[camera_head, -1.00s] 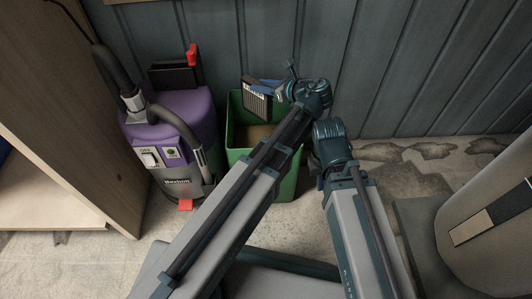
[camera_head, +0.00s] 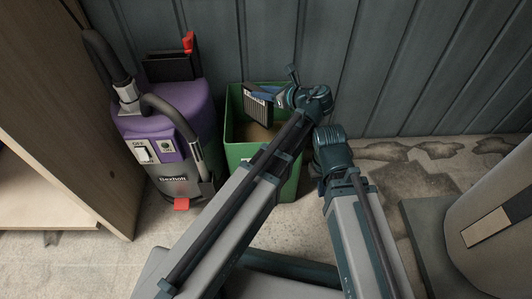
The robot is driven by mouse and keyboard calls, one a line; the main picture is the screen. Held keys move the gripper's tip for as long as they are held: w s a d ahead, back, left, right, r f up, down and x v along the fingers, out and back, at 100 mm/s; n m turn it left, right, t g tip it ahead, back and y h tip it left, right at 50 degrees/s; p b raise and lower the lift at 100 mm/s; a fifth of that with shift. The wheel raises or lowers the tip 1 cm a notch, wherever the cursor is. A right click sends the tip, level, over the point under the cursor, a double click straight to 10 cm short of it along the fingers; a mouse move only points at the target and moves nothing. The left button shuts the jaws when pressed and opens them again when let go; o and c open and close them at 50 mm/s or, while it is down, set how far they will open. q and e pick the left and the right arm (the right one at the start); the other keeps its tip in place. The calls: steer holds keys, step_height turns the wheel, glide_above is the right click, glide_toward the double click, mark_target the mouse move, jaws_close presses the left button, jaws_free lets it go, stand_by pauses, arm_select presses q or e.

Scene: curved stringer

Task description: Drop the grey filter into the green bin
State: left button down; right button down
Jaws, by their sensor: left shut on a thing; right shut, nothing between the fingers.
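The grey filter (camera_head: 256,109), a dark panel with a pale edge, is held upright at the mouth of the green bin (camera_head: 235,154), near its back left. It overlaps the bin's opening in the picture; how deep it sits is hard to tell. My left gripper (camera_head: 264,92), with blue fingers, is shut on the filter's upper part. My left arm crosses in front of the bin and hides part of its front and right side. My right arm reaches up to the right of the bin, but its gripper fingers are hidden.
A purple and grey vacuum cleaner (camera_head: 180,109) with a black hose stands left of the bin. A wooden cabinet (camera_head: 70,110) is at the far left. A panelled wall (camera_head: 420,70) is close behind. A brown patch shows inside the bin.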

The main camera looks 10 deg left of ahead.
arm_select(q)
steer(key=shift+f, duration=0.35)
steer(key=shift+r, duration=0.1)
steer(key=c, duration=0.5)
jaws_free()
steer(key=shift+r, duration=0.1)
